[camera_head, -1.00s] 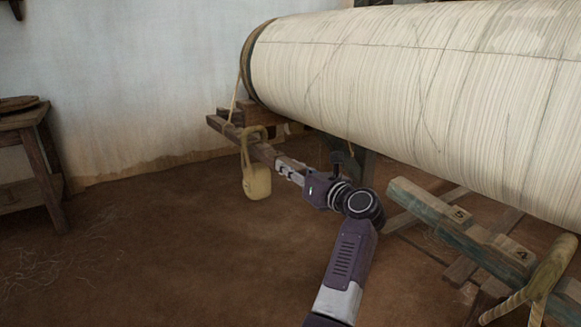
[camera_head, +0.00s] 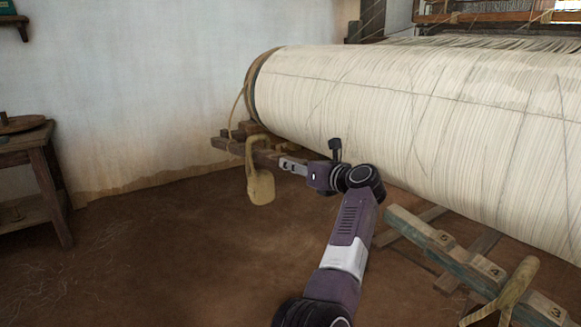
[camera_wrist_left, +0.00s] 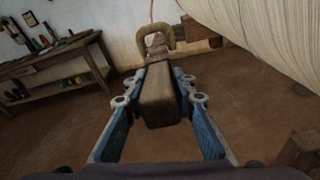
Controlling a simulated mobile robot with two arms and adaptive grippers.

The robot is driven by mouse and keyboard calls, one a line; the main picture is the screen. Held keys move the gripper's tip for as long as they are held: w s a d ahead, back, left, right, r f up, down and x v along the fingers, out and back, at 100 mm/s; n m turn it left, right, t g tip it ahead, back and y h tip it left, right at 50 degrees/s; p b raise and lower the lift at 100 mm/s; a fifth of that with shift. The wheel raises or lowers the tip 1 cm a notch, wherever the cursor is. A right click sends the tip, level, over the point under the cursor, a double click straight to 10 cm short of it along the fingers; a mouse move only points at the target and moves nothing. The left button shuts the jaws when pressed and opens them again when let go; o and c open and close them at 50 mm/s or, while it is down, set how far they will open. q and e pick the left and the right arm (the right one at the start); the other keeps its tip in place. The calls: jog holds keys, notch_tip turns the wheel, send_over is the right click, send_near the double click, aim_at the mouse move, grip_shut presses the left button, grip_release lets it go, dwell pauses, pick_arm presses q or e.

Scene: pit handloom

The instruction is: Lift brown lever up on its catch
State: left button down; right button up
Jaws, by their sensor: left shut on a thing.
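The brown lever (camera_head: 229,145) is a wooden bar jutting out beneath the left end of the large warp roller. Its near end is in my left gripper (camera_head: 290,164), which is shut on it. In the left wrist view the lever (camera_wrist_left: 160,98) runs away from me between the two blue fingers (camera_wrist_left: 159,105). A pale yellow weight (camera_head: 261,187) hangs from the lever by a hooked strap, clear of the floor. I cannot make out the catch. My right gripper is not in view.
The thread-wound roller (camera_head: 400,110) fills the upper right, just above my left wrist. A greenish beam with numbered blocks (camera_head: 455,252) lies at the lower right. A wooden table (camera_head: 45,165) stands against the left wall. The floor between is open.

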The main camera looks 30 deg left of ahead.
pick_arm(q)
jog(key=shift+f, duration=0.15)
jog(key=c, duration=1.6)
grip_release()
notch_tip(320, 180, up, 10)
jog(key=shift+r, duration=0.1)
